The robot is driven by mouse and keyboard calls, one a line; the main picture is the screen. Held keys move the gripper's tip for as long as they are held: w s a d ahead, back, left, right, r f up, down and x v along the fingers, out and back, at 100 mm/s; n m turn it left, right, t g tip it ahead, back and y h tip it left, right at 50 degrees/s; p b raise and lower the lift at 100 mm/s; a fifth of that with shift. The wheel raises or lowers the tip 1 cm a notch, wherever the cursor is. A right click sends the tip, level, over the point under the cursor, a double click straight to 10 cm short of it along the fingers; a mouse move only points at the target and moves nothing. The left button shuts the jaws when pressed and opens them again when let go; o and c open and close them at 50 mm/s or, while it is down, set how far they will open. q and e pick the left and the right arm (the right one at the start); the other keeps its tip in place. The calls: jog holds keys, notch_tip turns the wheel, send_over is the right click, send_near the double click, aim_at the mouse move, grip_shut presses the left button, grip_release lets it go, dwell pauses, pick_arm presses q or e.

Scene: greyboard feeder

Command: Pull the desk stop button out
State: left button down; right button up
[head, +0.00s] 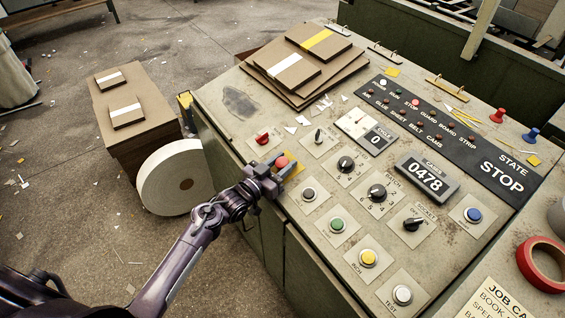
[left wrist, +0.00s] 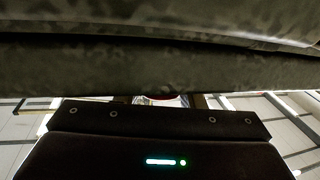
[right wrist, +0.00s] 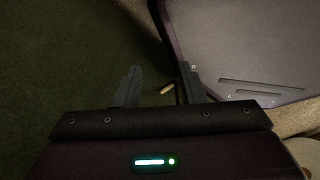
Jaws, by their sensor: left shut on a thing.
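The desk stop button (head: 282,161) is a red mushroom head on a yellow plate (head: 294,171) near the left edge of the sloped grey desk (head: 236,136). My left gripper (head: 277,167) is at the button, with its fingers shut around the red head. In the left wrist view the button (left wrist: 161,97) is only a sliver of red between the fingers, mostly hidden by the gripper body and a dark band across the picture. My right gripper (right wrist: 157,84) shows in the right wrist view with its fingers apart and nothing between them.
A red control (head: 262,139) sits just behind the button. Knobs and push buttons, including a green one (head: 337,225), lie to the right. Board stacks (head: 310,62) stand at the back. A white roll (head: 176,178) and a cardboard stack (head: 130,118) are on the floor left.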

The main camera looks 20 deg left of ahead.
pick_arm(q)
jog(key=shift+a+r+p, duration=0.1)
jog(key=shift+r+p, duration=0.6)
jog(key=shift+f, duration=0.1)
jog(key=c, duration=1.3)
grip_release()
jog(key=o, duration=0.4)
jog(key=shift+s, duration=0.15)
jog(key=shift+c, duration=0.2)
jog(key=shift+a, duration=0.1)
jog(key=shift+s+a, duration=0.1)
jog(key=shift+s, duration=0.25)
jog(key=b+v, duration=0.1)
jog(key=v, duration=0.6)
jog(key=shift+a, duration=0.1)
